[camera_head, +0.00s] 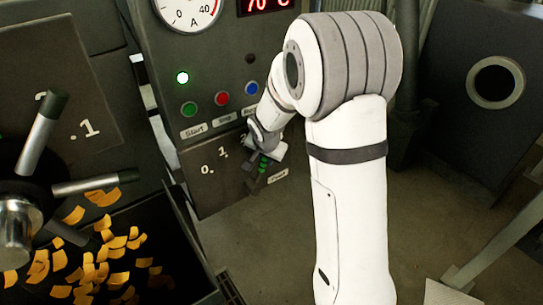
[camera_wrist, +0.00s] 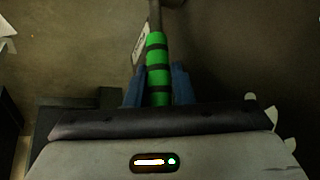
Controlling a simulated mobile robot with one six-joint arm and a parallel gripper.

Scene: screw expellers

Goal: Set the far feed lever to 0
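The far feed lever has a green handle with dark bands (camera_wrist: 158,68). In the head view its green grip (camera_head: 264,163) shows at my gripper (camera_head: 262,152), beside the small dark panel (camera_head: 212,190) marked 0 and 1. In the wrist view the blue fingers of my gripper (camera_wrist: 158,88) lie close against both sides of the handle, with no clear gap. The handle runs up between them to a dark shaft. The lever's grip points down and right, away from the 0 and 1 marks. My arm and wrist hide part of its pivot.
A nearer machine with grey-handled levers (camera_head: 42,132) and a bin of orange flakes (camera_head: 205,285) stands at left. Floor (camera_head: 245,235) is open below the panel.

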